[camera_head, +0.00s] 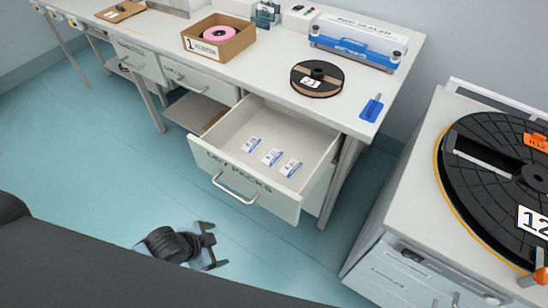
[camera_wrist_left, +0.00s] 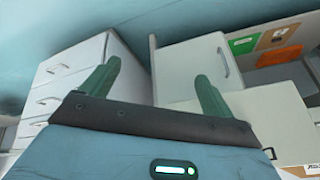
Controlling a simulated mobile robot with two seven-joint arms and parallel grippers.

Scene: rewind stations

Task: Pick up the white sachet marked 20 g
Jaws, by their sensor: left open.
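Three small white sachets with blue marks lie in a row in the open drawer (camera_head: 312,178) labelled DRY PACKS: the left sachet (camera_head: 252,145), the middle sachet (camera_head: 271,157) and the right sachet (camera_head: 290,167). Their print is too small to read, so I cannot tell which is marked 20 g. My left gripper (camera_head: 214,246) is low, in front of the drawer and apart from it. Its two green fingers stand apart and empty in the left wrist view (camera_wrist_left: 157,88). My right gripper is out of view.
The bench top (camera_head: 265,75) above the drawer holds a cardboard box (camera_head: 232,48) with a pink roll, a black reel (camera_head: 317,75), a blue-and-white sealer (camera_head: 355,45) and a blue tool (camera_head: 372,108). A cabinet with a large reel (camera_head: 500,165) stands at right. Floor left is clear.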

